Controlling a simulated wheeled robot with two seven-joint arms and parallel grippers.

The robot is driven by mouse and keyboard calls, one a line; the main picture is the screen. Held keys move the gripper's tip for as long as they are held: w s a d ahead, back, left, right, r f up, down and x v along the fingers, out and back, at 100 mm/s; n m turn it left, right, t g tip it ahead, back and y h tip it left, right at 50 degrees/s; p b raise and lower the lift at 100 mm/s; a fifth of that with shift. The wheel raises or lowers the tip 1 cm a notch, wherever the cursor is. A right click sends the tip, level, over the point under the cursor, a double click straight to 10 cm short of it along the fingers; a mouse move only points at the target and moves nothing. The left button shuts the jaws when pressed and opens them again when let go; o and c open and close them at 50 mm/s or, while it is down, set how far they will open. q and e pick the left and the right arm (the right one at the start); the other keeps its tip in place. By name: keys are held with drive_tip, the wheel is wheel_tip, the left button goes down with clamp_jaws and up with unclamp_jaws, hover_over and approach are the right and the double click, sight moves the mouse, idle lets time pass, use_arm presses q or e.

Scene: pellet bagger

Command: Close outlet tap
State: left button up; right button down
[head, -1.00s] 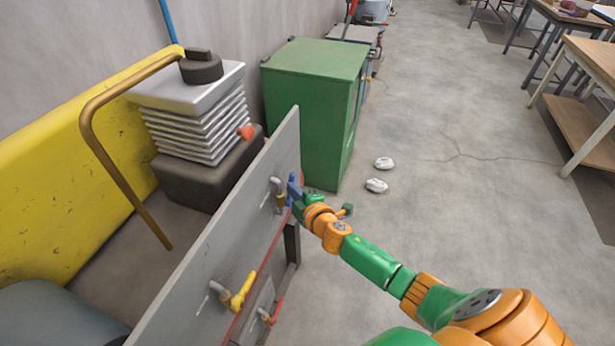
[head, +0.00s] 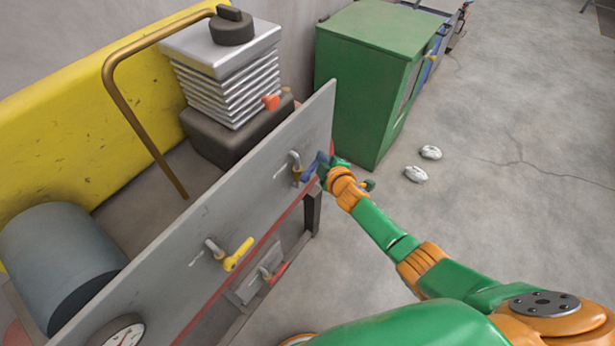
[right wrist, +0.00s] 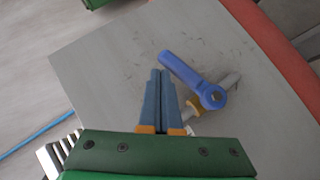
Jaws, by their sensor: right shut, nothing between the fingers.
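A tilted-looking grey panel (head: 185,235) carries several taps. The upper tap has a blue lever (head: 310,171), close to my right gripper (head: 323,163). A tap with a yellow lever (head: 238,254) sits lower left on the panel, and a red-handled one (head: 277,273) sits below it. In the right wrist view the fingers of my right gripper (right wrist: 157,75) are shut and empty, beside the blue lever (right wrist: 190,78). The lever slants up-left from its pivot. I cannot tell whether the fingers touch it. No label shows which tap is the outlet. My left gripper is out of view.
A green cabinet (head: 368,85) stands just beyond the panel. Behind the panel are a yellow wall (head: 60,120), a bent brown pipe (head: 130,110), a stacked metal unit (head: 222,80) and a grey cylinder (head: 60,255). Two white lumps lie on the open floor at right.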

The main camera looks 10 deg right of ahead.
drive_tip(key=shift+w+d+f+b, duration=0.4)
drive_tip(key=shift+f+b, duration=0.1)
drive_tip(key=shift+f, duration=0.15)
idle(0.4)
